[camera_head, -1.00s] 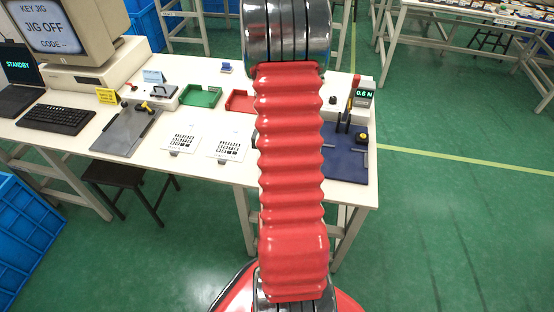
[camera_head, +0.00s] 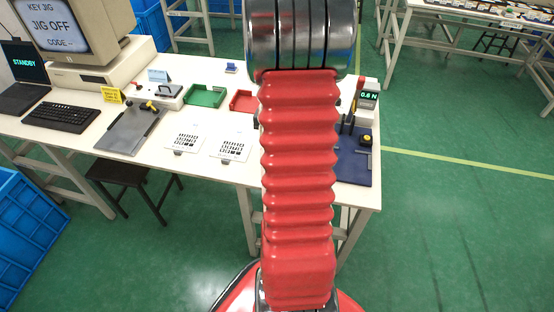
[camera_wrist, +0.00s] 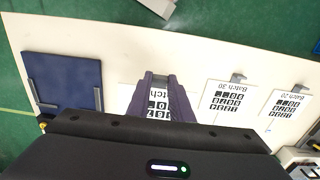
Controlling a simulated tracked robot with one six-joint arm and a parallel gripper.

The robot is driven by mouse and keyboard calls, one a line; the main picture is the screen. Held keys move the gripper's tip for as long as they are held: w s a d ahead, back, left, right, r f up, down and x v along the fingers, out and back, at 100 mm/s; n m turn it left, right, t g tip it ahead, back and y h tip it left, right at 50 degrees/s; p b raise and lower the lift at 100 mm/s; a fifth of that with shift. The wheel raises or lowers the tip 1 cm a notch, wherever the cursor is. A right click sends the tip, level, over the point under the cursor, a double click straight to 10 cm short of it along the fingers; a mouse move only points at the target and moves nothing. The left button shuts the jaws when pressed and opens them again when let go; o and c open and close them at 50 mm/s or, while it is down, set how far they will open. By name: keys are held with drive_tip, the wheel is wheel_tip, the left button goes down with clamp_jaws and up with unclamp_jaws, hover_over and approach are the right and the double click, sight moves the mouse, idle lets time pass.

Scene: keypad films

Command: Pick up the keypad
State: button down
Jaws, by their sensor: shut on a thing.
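My gripper (camera_wrist: 160,80) shows in the wrist view, its two dark fingers shut on the end of a white keypad film (camera_wrist: 158,98). Part of the word "Batch" and a few black keys show between the fingers; the rest is hidden by the fingers and my wrist. This film looks larger than the others, but I cannot tell how far it is off the table. Two more films, marked Batch 30 (camera_wrist: 225,102) and Batch 20 (camera_wrist: 286,104), lie flat to the right, each with a grey tab. In the head view my arm hides the gripper.
A dark blue plate (camera_wrist: 65,82) with grey bars lies left of the gripper. In the head view stand a green tray (camera_head: 206,97), a red tray (camera_head: 242,102), a grey plate (camera_head: 130,130) and a readout (camera_head: 369,96) showing 0.6 N. The white table (camera_head: 210,165) has bare front space.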

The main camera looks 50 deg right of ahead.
drive_tip(key=shift+r, duration=0.85)
drive_tip(key=w+a+r+n, duration=0.2)
drive_tip(key=w+a+n, duration=0.5)
drive_tip(key=w+a, duration=0.95)
drive_tip(key=w+a+r+n, duration=0.1)
drive_tip(key=w+a+n, duration=0.2)
drive_tip(key=a, duration=0.7)
drive_tip(key=w+a+r+n, duration=0.1)
drive_tip(key=w+a+n, duration=0.2)
drive_tip(key=a, duration=0.7)
drive_tip(key=shift+w+a, duration=0.3)
drive_tip(key=shift+w, duration=0.65)
drive_tip(key=shift+f, duration=0.1)
